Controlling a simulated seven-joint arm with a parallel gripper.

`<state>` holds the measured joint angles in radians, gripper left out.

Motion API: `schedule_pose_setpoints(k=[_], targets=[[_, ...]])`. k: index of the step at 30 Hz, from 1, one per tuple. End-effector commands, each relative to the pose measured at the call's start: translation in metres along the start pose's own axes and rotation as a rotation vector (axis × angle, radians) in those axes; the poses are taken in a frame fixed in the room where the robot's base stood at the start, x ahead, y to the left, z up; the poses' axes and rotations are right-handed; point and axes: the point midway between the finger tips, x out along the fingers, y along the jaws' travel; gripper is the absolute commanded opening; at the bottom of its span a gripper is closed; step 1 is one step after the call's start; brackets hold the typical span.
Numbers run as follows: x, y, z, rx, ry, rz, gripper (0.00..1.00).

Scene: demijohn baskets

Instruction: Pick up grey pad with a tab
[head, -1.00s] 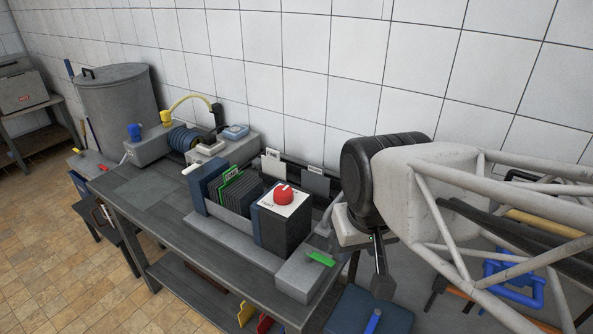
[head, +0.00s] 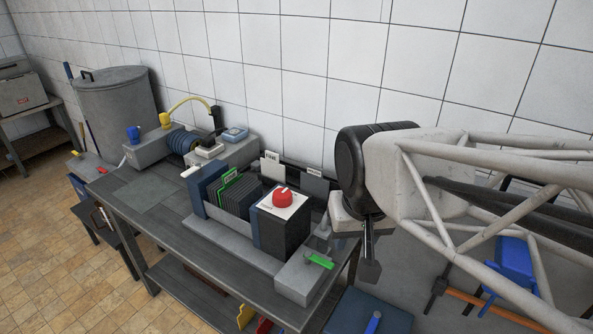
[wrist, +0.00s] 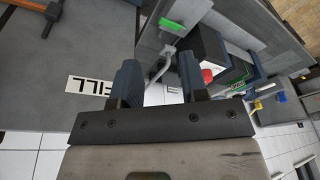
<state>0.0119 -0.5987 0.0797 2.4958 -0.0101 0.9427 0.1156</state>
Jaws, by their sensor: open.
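A grey pad with a small tab (head: 315,185) stands upright behind the box with the red knob, beside a white tabbed card (head: 272,167). Several dark pads (head: 242,198) also stand upright in a rack on the bench, with a green label at their left. I cannot tell for sure which of these grey pads is the one named. My gripper (head: 370,264) hangs to the right of the rack, beyond the bench's right end. In the wrist view my gripper (wrist: 160,78) has its two fingers apart, with nothing held between them.
A dark box with a red knob (head: 282,196) stands at the rack's right. A grey block with a green lever (head: 318,261) sits at the bench's right end, near my gripper.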

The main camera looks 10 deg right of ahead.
Motion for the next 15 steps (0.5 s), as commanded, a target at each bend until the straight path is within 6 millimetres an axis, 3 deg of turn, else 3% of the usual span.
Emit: schedule_pose_setpoints(k=[15], targets=[[0.008, -0.004, -0.121, 0.548, -0.054, 0.024, 0.40]])
